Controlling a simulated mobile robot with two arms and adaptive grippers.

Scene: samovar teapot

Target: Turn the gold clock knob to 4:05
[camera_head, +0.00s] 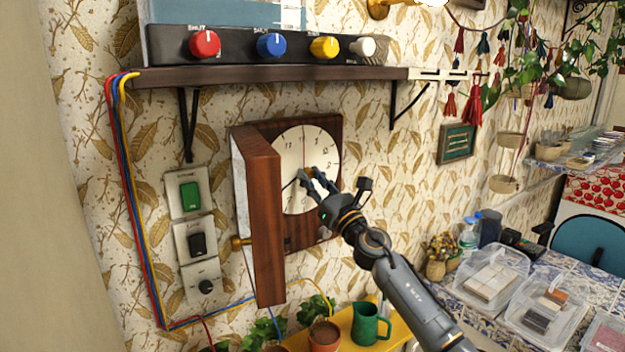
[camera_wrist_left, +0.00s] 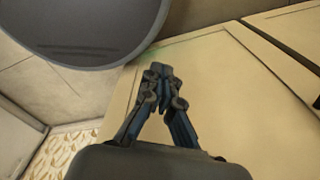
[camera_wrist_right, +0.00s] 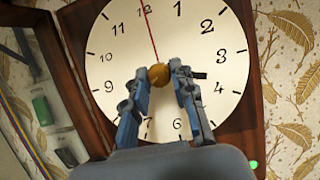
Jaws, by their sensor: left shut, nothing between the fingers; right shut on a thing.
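The wall clock has a round cream dial (camera_head: 320,150) in a dark wooden case, its door (camera_head: 266,215) swung open on the left. In the right wrist view, the small gold knob (camera_wrist_right: 158,75) sits at the centre of the dial (camera_wrist_right: 150,30). My right gripper (camera_wrist_right: 160,78) is shut on it, a finger at each side; it also shows in the head view (camera_head: 308,182). A thin red hand points near 12. A black hand tip shows right of the fingers, between 3 and 4; the fingers hide part of the dial. My left gripper (camera_wrist_left: 160,72) is shut and empty.
A shelf (camera_head: 270,75) with coloured dials runs above the clock. Switches (camera_head: 190,195) are on the wall to the left. A green jug (camera_head: 368,323) and a plant pot (camera_head: 325,336) stand below. A pale panelled surface (camera_wrist_left: 230,90) lies behind my left gripper.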

